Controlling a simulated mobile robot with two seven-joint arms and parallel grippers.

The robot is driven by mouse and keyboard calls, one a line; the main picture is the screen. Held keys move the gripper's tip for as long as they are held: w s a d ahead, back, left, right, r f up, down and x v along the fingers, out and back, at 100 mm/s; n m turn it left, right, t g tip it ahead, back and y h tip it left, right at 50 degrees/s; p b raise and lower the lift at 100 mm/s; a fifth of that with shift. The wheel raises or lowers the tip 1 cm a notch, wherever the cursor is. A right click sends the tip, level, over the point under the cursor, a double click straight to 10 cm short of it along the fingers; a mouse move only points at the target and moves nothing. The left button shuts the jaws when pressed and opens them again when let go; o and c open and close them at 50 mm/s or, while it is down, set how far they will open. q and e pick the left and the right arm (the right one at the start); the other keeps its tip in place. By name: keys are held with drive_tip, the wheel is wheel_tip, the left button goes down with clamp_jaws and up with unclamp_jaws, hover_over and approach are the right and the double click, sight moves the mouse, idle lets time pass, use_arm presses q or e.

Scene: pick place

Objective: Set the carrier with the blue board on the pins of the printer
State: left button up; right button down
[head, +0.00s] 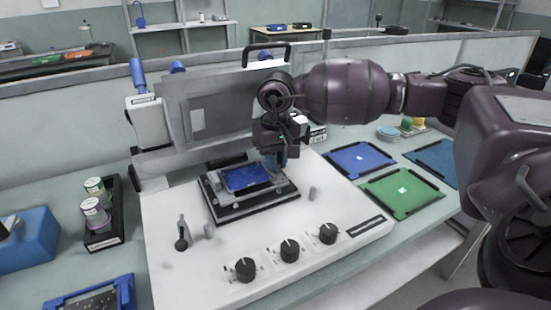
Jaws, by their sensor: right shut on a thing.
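The carrier (209,186) with the blue board (246,178) is over the dark plate (236,213) on the white printer (200,265). The board faces up and looks about level. My right gripper (275,158) reaches in from the right and is shut at the carrier's far right edge. Its fingertips are partly hidden by the hand. The pins under the carrier are hidden, so I cannot tell whether it rests on them or is just above. My left gripper is not in view.
The printer's raised lid (205,115) stands behind the carrier. Knobs (289,250) and a small lever (182,243) are in front. A blue panel (358,159) and a green panel (402,194) lie to the right. A black tray with jars (103,238) is at left.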

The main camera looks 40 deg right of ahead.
drive_tip(key=c, duration=1.1)
unclamp_jaws()
drive_tip(key=c, duration=0.3)
drive_tip(key=shift+r, duration=0.15)
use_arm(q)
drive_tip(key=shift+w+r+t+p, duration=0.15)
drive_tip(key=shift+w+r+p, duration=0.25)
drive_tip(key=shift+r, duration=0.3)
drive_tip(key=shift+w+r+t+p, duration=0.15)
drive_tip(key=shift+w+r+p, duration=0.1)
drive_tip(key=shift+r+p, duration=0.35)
use_arm(e)
drive_tip(key=shift+r, duration=3.45)
